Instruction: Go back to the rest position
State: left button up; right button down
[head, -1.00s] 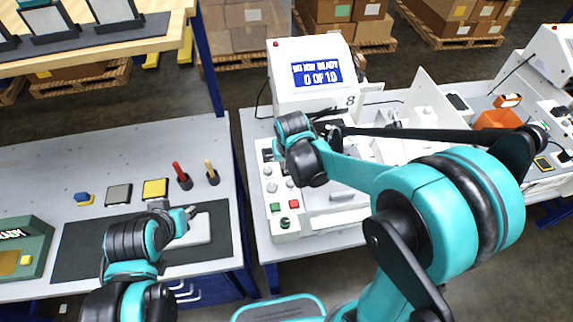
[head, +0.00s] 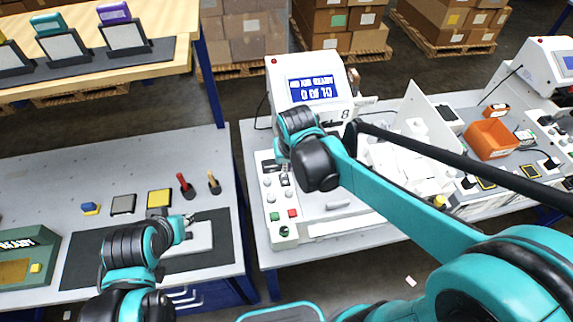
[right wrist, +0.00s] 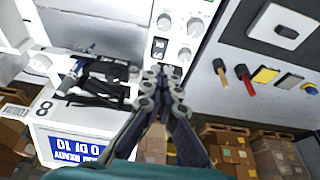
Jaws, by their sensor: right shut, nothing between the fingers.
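My right gripper (right wrist: 165,72) is shut and empty in the right wrist view, over the white plotter's control panel with its knobs. In the head view, my right arm reaches across the plotter (head: 340,228), and its wrist is in front of the display (head: 312,88); the fingers are largely hidden there. My left arm is at the lower left, above the dark mat (head: 85,262). My left gripper (head: 188,219) is small beside a light plate (head: 200,238); its jaws cannot be made out.
A red-handled tool (head: 185,184) and a tan-handled one (head: 213,182) stand on the left bench. A yellow pad (head: 159,198) lies nearby. An orange bin (head: 490,138) is at the right. A wooden shelf (head: 100,82) overhangs the upper left.

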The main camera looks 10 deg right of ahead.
jog(key=shift+s+r, duration=0.3)
jog(key=shift+r, duration=0.1)
jog(key=s+d+f+t+b, duration=0.1)
jog(key=s+d+f+b, duration=0.1)
jog(key=s+f+b, duration=0.1)
jog(key=s+d+f+t+b, duration=0.1)
jog(key=s+d+f+b, duration=0.1)
jog(key=s+f+b, duration=0.2)
jog(key=s+d+f+t+b, duration=0.1)
jog(key=s+d+f+b, duration=0.1)
jog(key=s+f+b, duration=0.2)
jog(key=shift+s+d+b, duration=0.4)
jog(key=shift+b, duration=0.65)
